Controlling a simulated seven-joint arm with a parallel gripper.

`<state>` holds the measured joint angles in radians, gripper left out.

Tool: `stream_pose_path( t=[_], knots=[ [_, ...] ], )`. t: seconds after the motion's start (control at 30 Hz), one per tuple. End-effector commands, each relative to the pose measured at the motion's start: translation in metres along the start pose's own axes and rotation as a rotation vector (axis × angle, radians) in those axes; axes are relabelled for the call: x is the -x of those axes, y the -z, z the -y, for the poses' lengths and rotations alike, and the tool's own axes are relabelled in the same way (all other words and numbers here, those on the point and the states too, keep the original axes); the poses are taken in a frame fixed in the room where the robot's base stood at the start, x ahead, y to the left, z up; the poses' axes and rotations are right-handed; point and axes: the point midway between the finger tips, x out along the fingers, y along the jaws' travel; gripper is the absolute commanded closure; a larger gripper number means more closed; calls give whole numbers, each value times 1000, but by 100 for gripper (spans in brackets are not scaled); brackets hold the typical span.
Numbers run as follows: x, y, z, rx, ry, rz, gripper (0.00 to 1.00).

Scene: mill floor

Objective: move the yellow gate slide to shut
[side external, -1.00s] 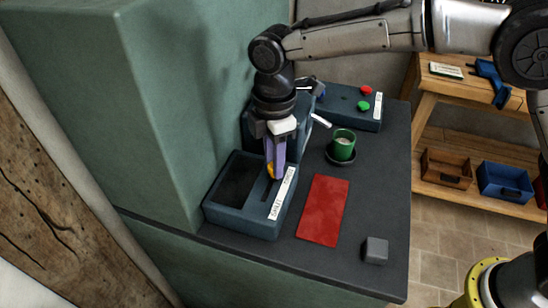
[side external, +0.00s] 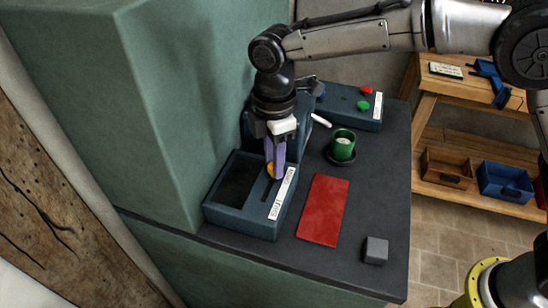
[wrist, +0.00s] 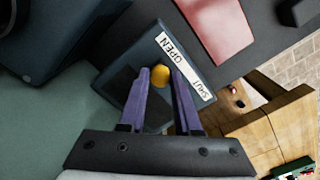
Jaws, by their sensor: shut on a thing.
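The yellow gate slide knob (side external: 270,170) stands on a dark blue box with a dark opening (side external: 238,222). It also shows in the wrist view (wrist: 160,71), between the tips of my purple fingers. My gripper (side external: 273,174) points down from above and is shut on the knob. A white label (wrist: 186,66) along the box reads OPEN at one end and SHUT at the other. The knob sits beside the OPEN part. In the side view, bare slot shows on the near side of the knob. The fingers partly hide the knob there.
A red mat (side external: 323,210) lies right of the box, with a grey block (side external: 376,250) nearer the edge. A green cup (side external: 343,146) stands on a dark saucer behind the mat. A button box (side external: 352,108) is at the back. A green wall (side external: 165,110) rises close on the left.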

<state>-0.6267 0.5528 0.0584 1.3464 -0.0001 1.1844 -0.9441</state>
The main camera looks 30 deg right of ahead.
Motion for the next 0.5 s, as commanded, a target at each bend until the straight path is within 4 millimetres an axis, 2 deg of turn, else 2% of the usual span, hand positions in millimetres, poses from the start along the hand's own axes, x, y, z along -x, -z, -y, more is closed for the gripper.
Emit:
stream_pose_path(
  t=[0.23, 0.5],
  knots=[
    [1, 5, 4, 2, -1, -1, 100],
    [2, 40, 40, 5, -1, -2, 100]
  ],
)
